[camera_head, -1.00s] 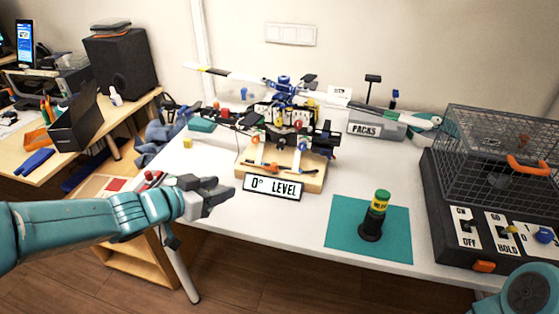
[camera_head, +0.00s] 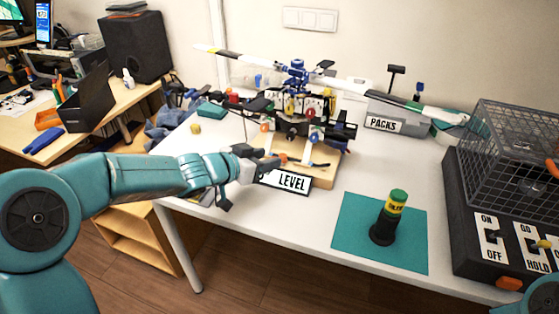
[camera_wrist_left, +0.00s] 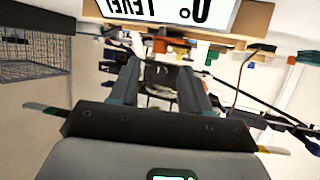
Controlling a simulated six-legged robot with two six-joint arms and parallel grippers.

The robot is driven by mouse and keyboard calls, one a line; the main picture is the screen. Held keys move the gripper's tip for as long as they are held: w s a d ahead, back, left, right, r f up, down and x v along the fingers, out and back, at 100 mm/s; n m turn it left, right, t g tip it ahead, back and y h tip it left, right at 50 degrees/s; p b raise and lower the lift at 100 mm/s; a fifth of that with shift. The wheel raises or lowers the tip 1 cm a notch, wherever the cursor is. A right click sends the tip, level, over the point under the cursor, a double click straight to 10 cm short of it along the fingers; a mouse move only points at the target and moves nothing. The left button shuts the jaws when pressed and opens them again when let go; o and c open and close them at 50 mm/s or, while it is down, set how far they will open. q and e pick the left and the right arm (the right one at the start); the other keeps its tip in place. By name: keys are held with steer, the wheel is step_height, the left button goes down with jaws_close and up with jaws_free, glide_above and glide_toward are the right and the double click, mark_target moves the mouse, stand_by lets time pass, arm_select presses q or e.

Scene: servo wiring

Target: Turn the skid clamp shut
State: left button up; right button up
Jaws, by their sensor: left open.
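The skid clamp shows as an orange lever (camera_head: 284,158) at the front of the wooden stand (camera_head: 322,178), under the model helicopter (camera_head: 300,105). My left gripper (camera_head: 266,157) is open, just left of the orange lever and partly in front of it. In the left wrist view, turned upside down, an orange piece (camera_wrist_left: 160,45) lies beyond and between my two dark fingers (camera_wrist_left: 160,82). I cannot tell whether the fingers touch it. The clamp's exact angle is partly hidden. My right gripper is out of view.
A level sign (camera_head: 290,181) stands in front of the stand, partly behind my left gripper. A green mat (camera_head: 350,235) with a black and green cylinder (camera_head: 390,215) lies to the right. A wire cage (camera_head: 520,150) stands far right. The white table between is clear.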

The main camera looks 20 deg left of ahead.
mark_target(282, 155)
arm_select(q)
steer(key=x, duration=0.5)
steer(key=shift+w+d+f+b, duration=0.15)
steer(key=shift+w+d+b, duration=0.05)
steer(key=shift+w+b, duration=0.15)
steer(key=shift+s, duration=0.1)
